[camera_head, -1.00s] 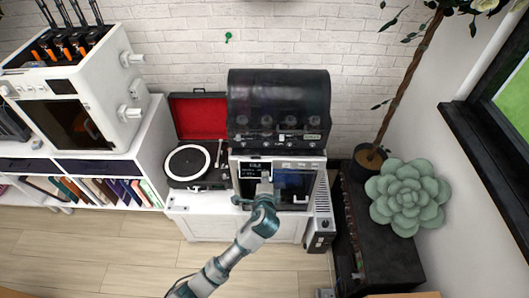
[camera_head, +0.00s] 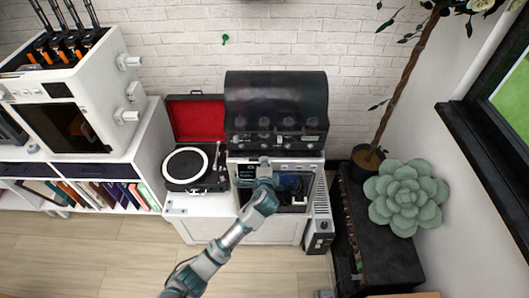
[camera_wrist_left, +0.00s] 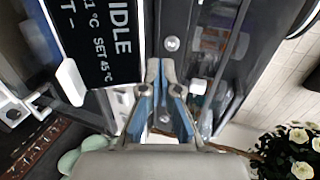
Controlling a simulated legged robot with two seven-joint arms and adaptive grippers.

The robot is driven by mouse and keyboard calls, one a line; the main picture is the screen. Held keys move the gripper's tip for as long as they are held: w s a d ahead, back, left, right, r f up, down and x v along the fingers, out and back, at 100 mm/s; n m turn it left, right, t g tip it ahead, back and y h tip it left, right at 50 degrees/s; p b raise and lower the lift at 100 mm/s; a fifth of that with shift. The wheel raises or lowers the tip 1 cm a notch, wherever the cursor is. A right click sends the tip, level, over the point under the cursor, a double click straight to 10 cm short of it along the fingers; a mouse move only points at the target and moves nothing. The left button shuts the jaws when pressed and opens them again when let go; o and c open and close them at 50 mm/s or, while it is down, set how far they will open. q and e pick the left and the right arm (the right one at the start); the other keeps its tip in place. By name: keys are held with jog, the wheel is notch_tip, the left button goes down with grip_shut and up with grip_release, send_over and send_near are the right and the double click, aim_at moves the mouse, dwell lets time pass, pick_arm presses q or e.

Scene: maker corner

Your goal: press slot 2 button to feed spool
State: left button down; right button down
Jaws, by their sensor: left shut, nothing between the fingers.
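A black spool feeder (camera_head: 276,95) with a dark see-through cover sits on top of a white printer-like machine (camera_head: 234,181). Several round spool shapes show dimly behind the cover, above a row of small controls. My left gripper (camera_head: 264,161) is shut and empty in front of the feeder's lower front edge, left of its middle. In the left wrist view, the gripper (camera_wrist_left: 160,65) points at a dark panel with a round silver button (camera_wrist_left: 171,43) just beyond its fingertips. Contact cannot be told. A display (camera_wrist_left: 95,35) there reads "IDLE" and "SET 45°C". My right gripper is not in view.
A record player (camera_head: 187,163) with a red-lined lid stands left of the machine. A large white printer (camera_head: 75,110) stands on a shelf farther left. A dark cabinet (camera_head: 378,245) with a pale green succulent (camera_head: 405,197) is at the right. The floor (camera_head: 110,245) in front is clear.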

aim_at(265, 147)
pick_arm(q)
jog(key=x, duration=0.2)
jog(key=r+x, duration=0.1)
jog(key=x, duration=0.2)
jog(key=shift+w, duration=0.4)
jog(key=shift+r, duration=0.1)
